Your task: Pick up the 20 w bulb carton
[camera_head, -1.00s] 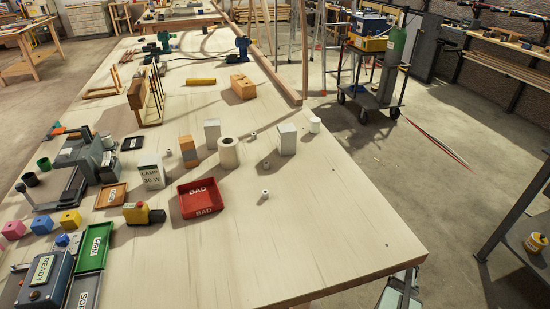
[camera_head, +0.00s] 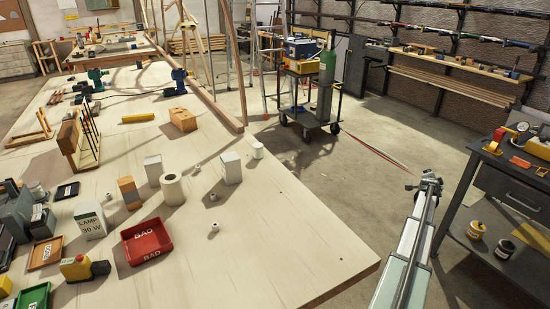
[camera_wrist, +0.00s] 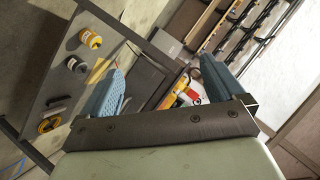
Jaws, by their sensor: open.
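A white carton marked LAMP 30 W (camera_head: 90,222) stands on the bench at the left in the head view. Two more white cartons stand farther back, one on the left (camera_head: 153,171) and one on the right (camera_head: 231,168). No wording is readable on either, so I cannot tell whether one is the 20 W bulb carton. My gripper (camera_wrist: 162,84) is open and empty in the wrist view, its two blue fingers wide apart. My arm is off the bench's right side in the head view, well away from the cartons.
A red BAD tray (camera_head: 146,243), a white cylinder (camera_head: 173,190) and an orange-brown block (camera_head: 129,193) stand near the cartons. The bench's right front is clear. A dark side bench (camera_head: 510,185) with tools and tins is at right.

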